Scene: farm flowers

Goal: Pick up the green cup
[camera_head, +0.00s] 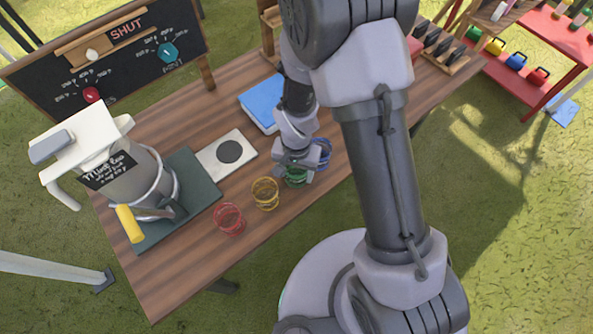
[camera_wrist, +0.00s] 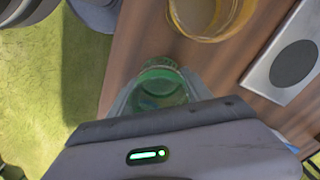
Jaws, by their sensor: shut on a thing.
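The green cup (camera_head: 296,180) is at the front part of the wooden table, mostly hidden under my gripper (camera_head: 296,172) in the head view. In the wrist view the green cup (camera_wrist: 160,88) sits between the fingers of my gripper (camera_wrist: 158,97), which is shut on it. The cup looks see-through with a round rim. I cannot tell whether its base touches the table.
A yellow cup (camera_head: 265,194) and a red cup (camera_head: 229,219) stand to the left, a blue cup (camera_head: 321,153) close to the right. A white plate with a dark disc (camera_head: 227,153), a blue book (camera_head: 262,103) and a large machine (camera_head: 110,170) are on the table (camera_head: 165,285).

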